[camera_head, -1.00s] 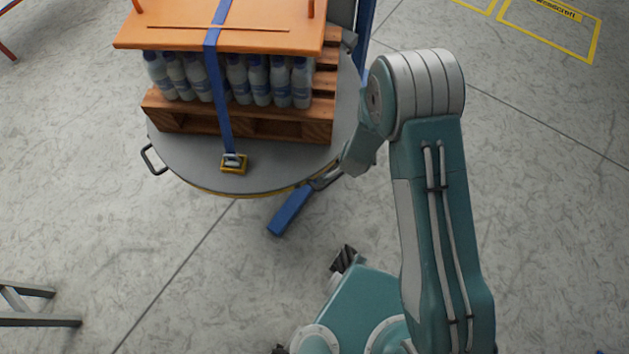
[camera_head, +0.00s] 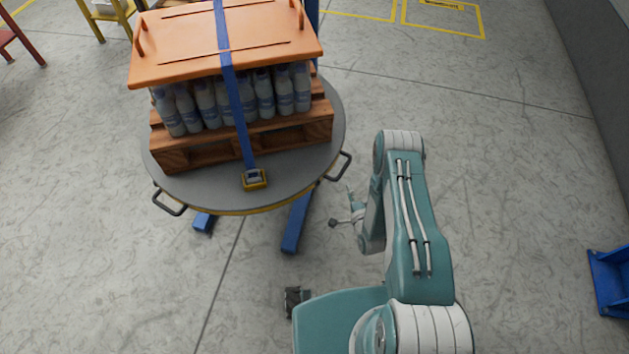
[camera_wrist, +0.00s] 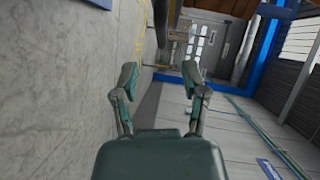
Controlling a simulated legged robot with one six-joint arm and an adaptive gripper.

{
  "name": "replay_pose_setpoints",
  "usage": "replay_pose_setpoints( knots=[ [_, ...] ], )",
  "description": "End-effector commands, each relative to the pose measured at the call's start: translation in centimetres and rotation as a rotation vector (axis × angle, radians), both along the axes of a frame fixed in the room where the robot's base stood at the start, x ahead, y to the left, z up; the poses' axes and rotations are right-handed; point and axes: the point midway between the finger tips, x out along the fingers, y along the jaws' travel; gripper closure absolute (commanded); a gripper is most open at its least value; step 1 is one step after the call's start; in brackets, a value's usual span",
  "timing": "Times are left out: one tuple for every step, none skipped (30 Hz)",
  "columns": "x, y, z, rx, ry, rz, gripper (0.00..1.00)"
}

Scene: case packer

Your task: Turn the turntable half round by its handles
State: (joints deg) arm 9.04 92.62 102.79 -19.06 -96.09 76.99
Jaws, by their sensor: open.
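The round grey turntable (camera_head: 290,185) stands on blue legs and carries a wooden pallet (camera_head: 290,134) of bottles under an orange cover, tied with a blue strap. One dark handle (camera_head: 169,203) sticks out of its rim at the front left. A second handle (camera_head: 340,167) sticks out at the right. My gripper (camera_head: 342,207) is just below and beside the right handle, apart from it, and partly hidden by my arm. In the wrist view my gripper (camera_wrist: 162,88) shows two spread fingers with nothing between them; no handle shows there.
A blue object (camera_head: 610,280) stands on the floor at the far right. A yellow stand (camera_head: 108,14) and a red one (camera_head: 18,35) are at the back left.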

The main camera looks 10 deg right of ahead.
Motion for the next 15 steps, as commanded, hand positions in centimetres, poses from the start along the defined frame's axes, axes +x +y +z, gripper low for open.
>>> replay_pose_setpoints(
  knots=[
    [0.0,-0.5,0.0,0.011,-0.008,-0.006,0.43],
    [0.1,-0.5,0.0,0.014,-0.01,-0.005,0.43],
    [0.4,-0.5,0.0,0.016,-0.012,-0.004,0.43],
    [0.7,-0.5,0.0,0.016,-0.013,-0.003,0.43],
    [1.0,-0.4,0.0,0.015,-0.014,-0.002,0.43],
    [1.6,-0.3,-0.1,0.013,-0.013,-0.003,0.43],
    [2.1,-0.1,-0.2,0.012,-0.014,-0.003,0.43],
    [2.6,0.1,-0.2,0.011,-0.015,-0.002,0.43],
    [3.3,0.3,-0.4,0.008,-0.013,-0.002,0.43],
    [3.9,0.5,-0.4,0.006,-0.014,-0.002,0.43],
    [4.4,0.8,-0.5,0.004,-0.013,-0.001,0.43],
    [5.2,1.0,-0.6,0.003,-0.013,0.0,0.43],
    [5.7,1.2,-0.7,0.002,-0.012,-0.001,0.43],
    [6.2,1.3,-0.8,0.0,-0.013,-0.002,0.43],
    [7.0,1.5,-0.9,-0.001,-0.012,-0.002,0.43]
  ],
)
